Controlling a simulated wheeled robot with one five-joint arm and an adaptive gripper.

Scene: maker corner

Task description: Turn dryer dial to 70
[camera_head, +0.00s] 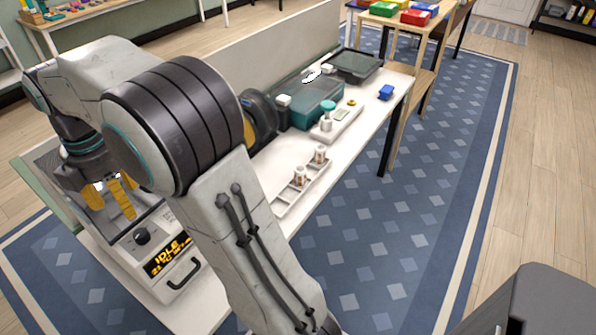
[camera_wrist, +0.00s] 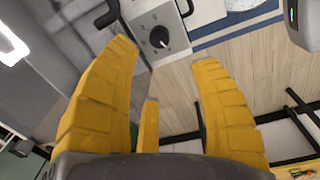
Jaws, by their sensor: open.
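My gripper (camera_head: 119,197) has yellow fingers and is open and empty, above and behind the dial in the head view. In the wrist view my gripper (camera_wrist: 164,54) has its fingertips either side of the dial, apart from it.
The blue rug (camera_head: 400,225) between is clear.

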